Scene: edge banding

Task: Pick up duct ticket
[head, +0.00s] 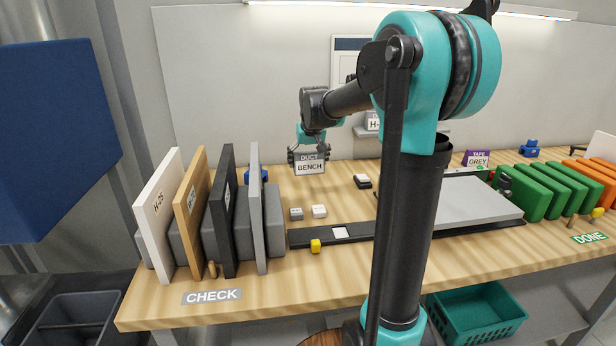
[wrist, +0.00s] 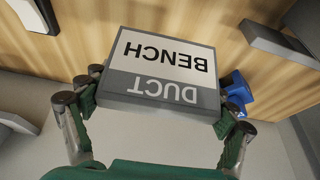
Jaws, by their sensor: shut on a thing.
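The duct ticket (head: 309,164) is a small grey and white block marked "DUCT" and "BENCH". My gripper (head: 308,156) is shut on it and holds it above the back part of the bench, its label facing the head camera. In the wrist view the ticket (wrist: 161,70) appears upside down between the two fingers of my gripper (wrist: 158,100), one at each side edge. The ticket looks clear of the wooden top in the wrist view.
Upright panels (head: 228,210) stand in a rack at the left, above a "CHECK" label (head: 212,296). Small blocks (head: 319,211) and a dark rail (head: 300,237) lie below the ticket. Green panels (head: 535,190) stand at the right. A blue object (wrist: 236,90) shows beside the ticket.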

